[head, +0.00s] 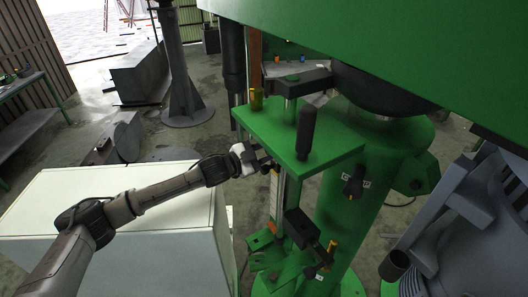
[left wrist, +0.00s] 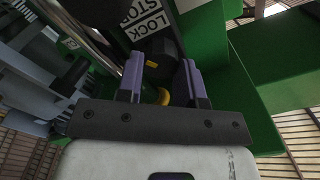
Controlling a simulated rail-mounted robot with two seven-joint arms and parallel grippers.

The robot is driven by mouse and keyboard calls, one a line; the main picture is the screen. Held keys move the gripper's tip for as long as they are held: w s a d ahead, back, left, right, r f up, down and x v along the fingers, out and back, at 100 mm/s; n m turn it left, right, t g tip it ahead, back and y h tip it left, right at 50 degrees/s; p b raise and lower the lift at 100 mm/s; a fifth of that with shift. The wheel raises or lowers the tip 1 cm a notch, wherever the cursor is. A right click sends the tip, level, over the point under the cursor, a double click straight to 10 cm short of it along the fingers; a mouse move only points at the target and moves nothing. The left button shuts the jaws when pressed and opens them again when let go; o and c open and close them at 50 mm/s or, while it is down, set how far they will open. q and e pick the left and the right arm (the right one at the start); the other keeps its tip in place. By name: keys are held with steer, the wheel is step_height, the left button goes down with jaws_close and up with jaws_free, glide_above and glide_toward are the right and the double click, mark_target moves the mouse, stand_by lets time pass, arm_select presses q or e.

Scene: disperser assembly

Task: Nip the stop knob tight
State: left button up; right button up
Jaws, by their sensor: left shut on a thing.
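The stop knob (left wrist: 158,68) is black with a yellow mark and sits between the two purple fingers in the left wrist view. A white label (left wrist: 140,20) reading STOP and LOCK is just beyond it. My left gripper (left wrist: 163,62) is shut on the knob; it also shows in the head view (head: 268,166), at the near left edge of the green plate (head: 270,130). In the head view the knob is mostly hidden by the gripper and too small to make out. My right gripper is in neither view.
A black upright handle (head: 306,132) and a yellow cup-like part (head: 256,99) stand on the plate. A thick green column (head: 365,215) with a labelled black knob (head: 354,186) is to the right. A white cabinet (head: 130,200) lies beneath my left arm.

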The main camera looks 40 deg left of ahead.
arm_select(q)
steer(key=shift+r, duration=0.1)
stand_by(0.3)
steer(key=o, duration=0.9)
